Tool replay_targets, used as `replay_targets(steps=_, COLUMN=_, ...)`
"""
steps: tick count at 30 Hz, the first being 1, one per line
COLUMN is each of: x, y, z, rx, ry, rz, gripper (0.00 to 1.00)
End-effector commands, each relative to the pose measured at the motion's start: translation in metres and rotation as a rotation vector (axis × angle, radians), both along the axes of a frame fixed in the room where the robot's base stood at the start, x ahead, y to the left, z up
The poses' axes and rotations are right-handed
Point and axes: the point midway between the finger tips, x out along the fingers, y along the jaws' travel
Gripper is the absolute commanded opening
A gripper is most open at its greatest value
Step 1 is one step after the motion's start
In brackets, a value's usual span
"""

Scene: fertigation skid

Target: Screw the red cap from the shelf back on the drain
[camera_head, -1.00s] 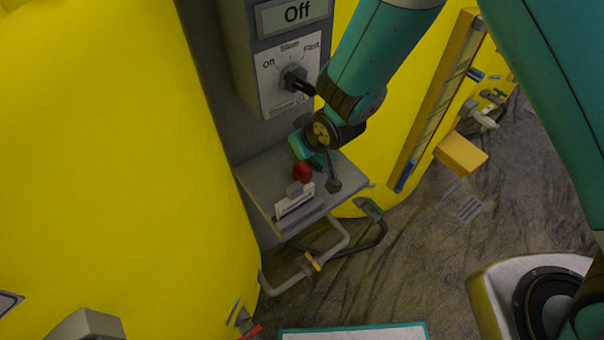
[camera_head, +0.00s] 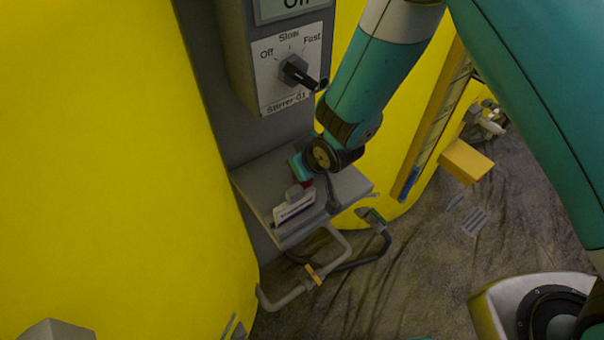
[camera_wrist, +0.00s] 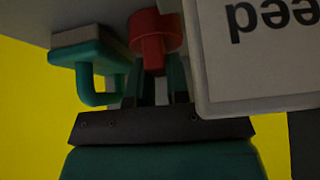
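The red cap (camera_wrist: 146,30) sits at the fingertips of my gripper (camera_wrist: 161,75) in the wrist view, with its wide disc away from me and its narrower stem towards the fingers. The two fingers stand apart near the stem; whether they touch or clamp it I cannot tell. In the head view my gripper (camera_head: 301,168) reaches down over the grey shelf (camera_head: 257,187). Only a dark red bit of the cap (camera_head: 305,183) shows beneath it, the rest hidden. I cannot clearly make out the drain opening.
A white label card (camera_head: 295,207) stands on the shelf close beside the gripper; it looms at the right in the wrist view (camera_wrist: 265,65). A stirrer knob box (camera_head: 290,70) is above. Grey pipes (camera_head: 335,250) run below. Large yellow tanks (camera_head: 110,150) flank the shelf.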

Motion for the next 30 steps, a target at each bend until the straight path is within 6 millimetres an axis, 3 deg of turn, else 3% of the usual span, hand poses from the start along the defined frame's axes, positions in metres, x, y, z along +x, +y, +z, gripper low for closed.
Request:
replay_targets(steps=7, x=0.0, y=0.0, z=0.007, rx=0.001, ry=-0.001, rz=0.0, gripper=0.0)
replay_targets(steps=22, x=0.0, y=0.0, z=0.049, rx=0.0, ry=0.0, rz=0.0, gripper=0.0)
replay_targets(steps=30, x=0.0, y=0.0, z=0.05, rx=0.0, ry=0.0, rz=0.0, gripper=0.0)
